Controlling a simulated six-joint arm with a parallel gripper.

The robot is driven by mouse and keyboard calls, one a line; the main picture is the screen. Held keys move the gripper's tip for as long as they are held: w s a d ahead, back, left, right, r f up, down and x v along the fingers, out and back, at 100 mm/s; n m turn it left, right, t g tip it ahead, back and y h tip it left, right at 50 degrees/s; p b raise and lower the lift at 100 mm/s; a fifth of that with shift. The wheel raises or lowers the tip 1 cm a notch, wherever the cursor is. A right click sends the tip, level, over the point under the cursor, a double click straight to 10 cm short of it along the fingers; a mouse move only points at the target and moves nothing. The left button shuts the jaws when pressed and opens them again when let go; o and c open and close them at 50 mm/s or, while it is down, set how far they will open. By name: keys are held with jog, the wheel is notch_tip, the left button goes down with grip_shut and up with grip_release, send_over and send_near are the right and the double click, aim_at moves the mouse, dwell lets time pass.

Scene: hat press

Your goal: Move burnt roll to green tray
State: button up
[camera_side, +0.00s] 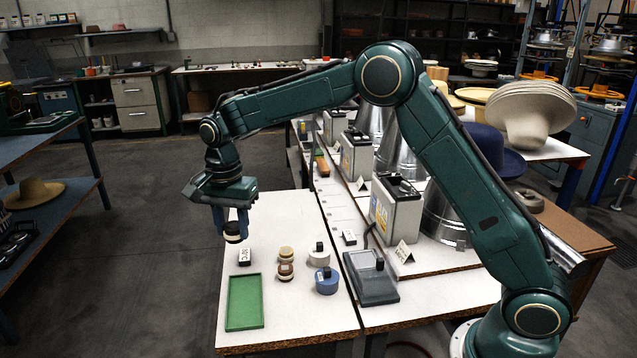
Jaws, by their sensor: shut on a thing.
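My gripper (231,221) points down and is shut on a small dark roll (232,234) with a pale band, which looks like the burnt roll. It holds the roll in the air near the left edge of the white table. The roll's upper part is partly hidden by the fingers. The green tray (245,303) is a shallow rectangle lying flat at the table's front left corner. It looks empty. In the picture the held roll is above the tray and slightly left of it, apart from it.
A small sign card (245,257) stands behind the tray. A grey device (372,278) sits farther right. The table front is clear.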

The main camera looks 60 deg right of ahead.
send_over(244, 301)
notch_tip(244, 301, down, 14)
jog(key=shift+r, duration=0.2)
jog(key=shift+s+f, duration=0.1)
jog(key=shift+f, duration=2)
jog(key=shift+f, duration=0.1)
jog(key=o, duration=1)
jog(key=shift+r, duration=6.15)
